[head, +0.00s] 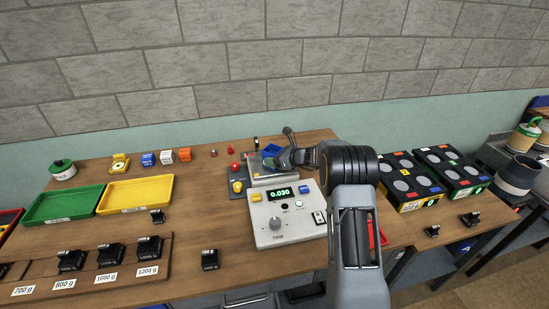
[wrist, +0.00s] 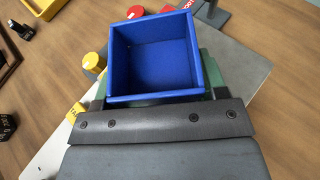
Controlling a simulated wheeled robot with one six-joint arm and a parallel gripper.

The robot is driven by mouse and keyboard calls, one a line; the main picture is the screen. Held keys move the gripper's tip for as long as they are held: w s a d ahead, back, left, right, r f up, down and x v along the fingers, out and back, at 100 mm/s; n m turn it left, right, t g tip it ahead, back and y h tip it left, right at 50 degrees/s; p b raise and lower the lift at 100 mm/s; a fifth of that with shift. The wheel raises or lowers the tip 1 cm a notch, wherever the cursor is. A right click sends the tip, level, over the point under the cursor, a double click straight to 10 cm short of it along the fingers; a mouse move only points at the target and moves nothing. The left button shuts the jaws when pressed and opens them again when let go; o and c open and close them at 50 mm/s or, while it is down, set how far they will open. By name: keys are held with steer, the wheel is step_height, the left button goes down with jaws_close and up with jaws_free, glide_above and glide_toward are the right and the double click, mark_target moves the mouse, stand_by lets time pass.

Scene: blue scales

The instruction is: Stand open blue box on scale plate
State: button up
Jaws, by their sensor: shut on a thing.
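The open blue box (wrist: 155,62) is in the wrist view with its empty inside facing the camera. My gripper (wrist: 155,103) is shut on it. In the head view the blue box (head: 271,150) shows partly behind my gripper (head: 283,157), over the scale plate. The grey scale plate (wrist: 242,72) lies beneath the box in the wrist view. I cannot tell whether the box touches it. The scale (head: 285,215) has a lit display (head: 279,194) reading 0.030. My arm hides part of the scale's right side.
A green tray (head: 63,205) and a yellow tray (head: 135,194) lie at left. Labelled black weights (head: 110,255) stand along the front left. Black boxes with grey discs (head: 402,178) stand at right. Red and yellow knobs (head: 237,186) stand just left of the plate.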

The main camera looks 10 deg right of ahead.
steer(key=o, duration=0.9)
steer(key=shift+o, duration=0.2)
